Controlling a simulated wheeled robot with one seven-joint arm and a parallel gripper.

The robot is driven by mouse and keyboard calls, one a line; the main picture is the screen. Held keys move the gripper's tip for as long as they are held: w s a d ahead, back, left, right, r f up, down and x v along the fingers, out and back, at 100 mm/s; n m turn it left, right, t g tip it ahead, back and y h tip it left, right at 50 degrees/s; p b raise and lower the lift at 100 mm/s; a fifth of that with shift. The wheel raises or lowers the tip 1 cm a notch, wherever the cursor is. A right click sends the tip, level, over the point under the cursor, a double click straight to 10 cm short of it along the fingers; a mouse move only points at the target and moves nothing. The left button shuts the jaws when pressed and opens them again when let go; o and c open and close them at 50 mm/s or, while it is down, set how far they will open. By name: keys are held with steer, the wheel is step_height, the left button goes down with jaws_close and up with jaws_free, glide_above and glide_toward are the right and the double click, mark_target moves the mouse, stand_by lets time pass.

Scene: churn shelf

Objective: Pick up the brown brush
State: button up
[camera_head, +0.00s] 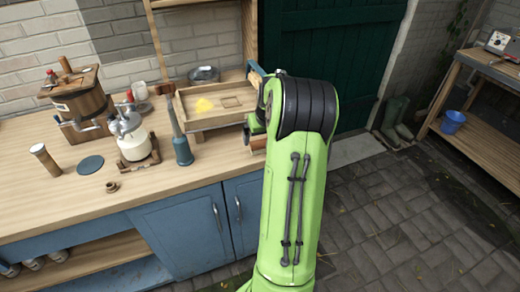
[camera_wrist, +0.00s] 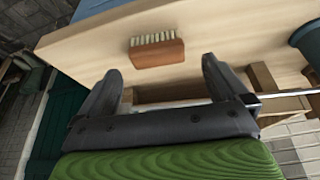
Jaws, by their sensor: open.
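The brown brush (camera_wrist: 158,54) lies on the light wooden worktop in the wrist view, its brown back facing my gripper and its pale bristles pointing away. My gripper (camera_wrist: 161,68) is open, with its two dark fingers spread to the left and right of the brush and a little short of it. Nothing is between the fingers. In the head view a small brown part of the brush (camera_head: 258,143) shows at the worktop's right end. My green arm hides the rest of it and most of my gripper.
A wooden tray (camera_head: 205,121) with a yellow patch lies left of the arm. A blue long-necked object (camera_head: 183,151) stands in front of it. A white-and-metal can (camera_head: 133,145), a wooden churn (camera_head: 82,103) and a blue disc (camera_head: 89,165) are farther left. The worktop's front is mostly clear.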

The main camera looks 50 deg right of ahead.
mark_target(261, 142)
steer(key=x, duration=0.2)
steer(key=b+x, duration=0.1)
steer(key=x, duration=0.3)
steer(key=shift+w+d, duration=0.1)
steer(key=shift+d, duration=0.2)
steer(key=shift+r, duration=0.1)
steer(key=c, duration=0.9)
